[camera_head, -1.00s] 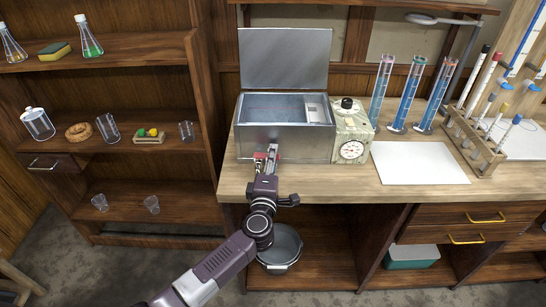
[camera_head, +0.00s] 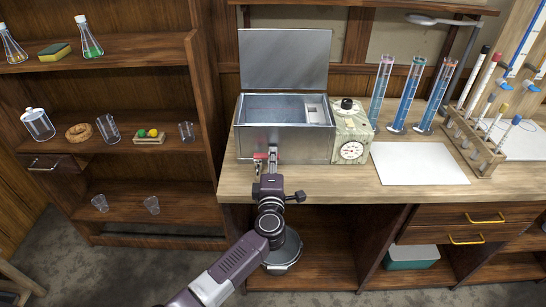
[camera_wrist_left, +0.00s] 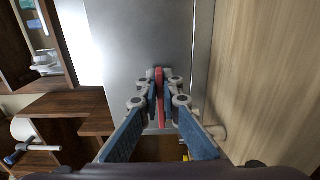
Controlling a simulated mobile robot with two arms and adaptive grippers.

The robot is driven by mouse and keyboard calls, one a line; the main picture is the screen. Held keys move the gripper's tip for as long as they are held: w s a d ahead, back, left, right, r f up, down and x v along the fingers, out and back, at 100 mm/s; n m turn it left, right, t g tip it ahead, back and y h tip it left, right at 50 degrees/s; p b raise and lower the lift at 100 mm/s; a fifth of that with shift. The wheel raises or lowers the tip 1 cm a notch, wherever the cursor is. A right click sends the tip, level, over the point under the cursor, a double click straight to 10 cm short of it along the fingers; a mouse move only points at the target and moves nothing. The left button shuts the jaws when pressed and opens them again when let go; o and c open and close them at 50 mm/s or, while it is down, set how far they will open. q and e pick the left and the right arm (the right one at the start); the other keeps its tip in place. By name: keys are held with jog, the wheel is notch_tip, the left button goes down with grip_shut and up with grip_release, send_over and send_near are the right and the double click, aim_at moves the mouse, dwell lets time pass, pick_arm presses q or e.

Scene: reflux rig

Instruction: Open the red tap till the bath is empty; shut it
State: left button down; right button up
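The metal bath (camera_head: 285,145) stands on the bench with its lid up. Its red tap (camera_head: 258,157) is low on the front wall; the lever shows beside my left gripper (camera_head: 270,160). In the left wrist view the red lever (camera_wrist_left: 159,92) lies between the fingers of the left gripper (camera_wrist_left: 160,85), which are closed in on both sides of it. The water level inside the bath is hard to judge. A round bucket (camera_head: 282,258) stands under the bench below the tap, partly hidden by my arm. My right gripper is not in view.
A dial box (camera_head: 351,135) stands right of the bath. A white sheet (camera_head: 418,163), blue cylinders (camera_head: 405,95) and a tube rack (camera_head: 476,140) fill the bench further right. A shelf unit (camera_head: 110,160) with glassware stands at left.

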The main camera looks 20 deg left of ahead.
pick_arm(q)
jog(key=shift+y, duration=0.3)
jog(key=c, duration=2.1)
grip_release()
jog(key=shift+v, duration=6)
jog(key=shift+d+r, duration=0.1)
jog(key=shift+r, duration=0.05)
